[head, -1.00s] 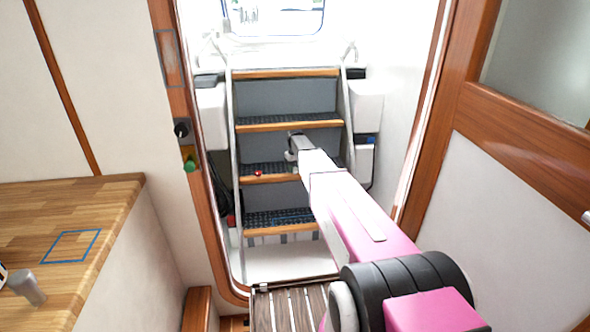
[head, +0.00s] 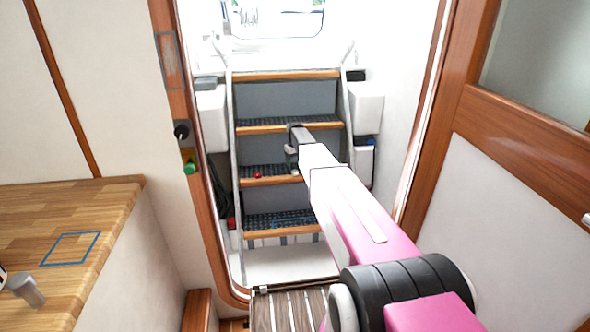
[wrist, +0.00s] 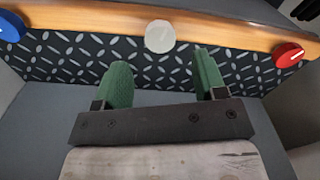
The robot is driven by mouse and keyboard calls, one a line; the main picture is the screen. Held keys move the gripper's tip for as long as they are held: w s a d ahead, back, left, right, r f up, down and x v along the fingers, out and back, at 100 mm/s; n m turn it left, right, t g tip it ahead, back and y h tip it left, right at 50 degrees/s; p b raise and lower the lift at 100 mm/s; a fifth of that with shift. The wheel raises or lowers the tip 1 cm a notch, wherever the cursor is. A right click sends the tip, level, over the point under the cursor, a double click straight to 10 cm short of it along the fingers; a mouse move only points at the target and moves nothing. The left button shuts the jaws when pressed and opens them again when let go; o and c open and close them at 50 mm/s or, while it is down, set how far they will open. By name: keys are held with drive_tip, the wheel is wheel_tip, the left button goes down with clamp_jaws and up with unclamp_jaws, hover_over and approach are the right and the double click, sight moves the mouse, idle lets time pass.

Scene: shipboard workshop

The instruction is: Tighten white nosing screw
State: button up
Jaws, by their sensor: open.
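The white nosing screw shows as a round pale disc (wrist: 159,36) on the wooden step nosing (wrist: 105,18) in the wrist view. My gripper (wrist: 162,76) is open, with its two green fingers apart and nothing between them. The white screw lies beyond the fingertips, roughly in line with the gap and apart from them. In the head view my gripper (head: 292,150) is at the middle of the stairs, small and partly hidden by my arm.
A blue screw (wrist: 10,26) and a red screw (wrist: 289,54) flank the white one on the same nosing; the red one also shows in the head view (head: 257,175). Dark patterned tread (wrist: 145,62) lies beside the nosing. A door frame (head: 190,130) and wooden counter (head: 60,220) stand left.

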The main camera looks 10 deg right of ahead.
sight(295, 171)
drive_tip(key=shift+r, duration=2.8)
drive_tip(key=s+f+m, duration=0.1)
drive_tip(key=s+f, duration=0.2)
drive_tip(key=s, duration=1.9)
drive_tip(key=s+f+m, duration=0.2)
drive_tip(key=s+f, duration=0.1)
drive_tip(key=s, duration=1.9)
drive_tip(key=shift+s+f+m, duration=0.15)
drive_tip(key=shift+m, duration=0.15)
